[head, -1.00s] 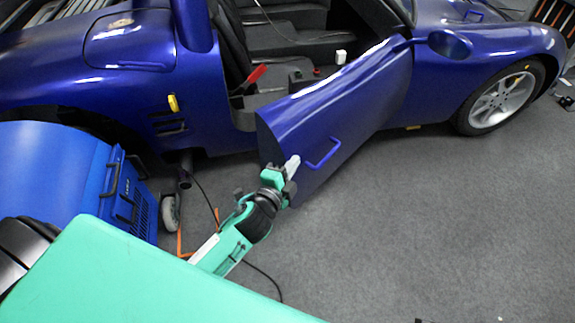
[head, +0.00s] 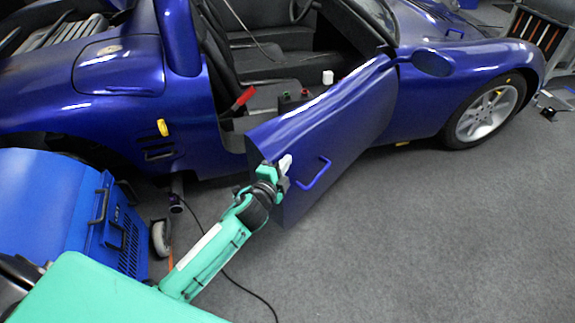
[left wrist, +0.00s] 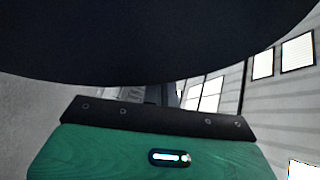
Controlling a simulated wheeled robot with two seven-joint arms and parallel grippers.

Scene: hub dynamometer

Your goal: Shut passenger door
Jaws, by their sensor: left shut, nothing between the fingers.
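The blue passenger door (head: 345,115) of the blue sports car stands open, swung out from its hinge side near the mirror. A blue pull handle (head: 315,174) is on its outer face. My left gripper (head: 285,163) is shut and empty, in front of the outer face near the free rear edge, left of the handle. I cannot tell whether it touches the door. In the left wrist view a dark surface (left wrist: 150,40) fills the top, perhaps the door up close; the fingertips are hidden there. My right gripper is not in view.
The car body (head: 105,110) has a yellow latch part (head: 162,127) behind the door opening. A red lever (head: 244,97) shows inside the cabin. A blue machine (head: 60,200) on wheels stands at the left, with a cable on the floor. The grey floor (head: 430,230) at the right is clear.

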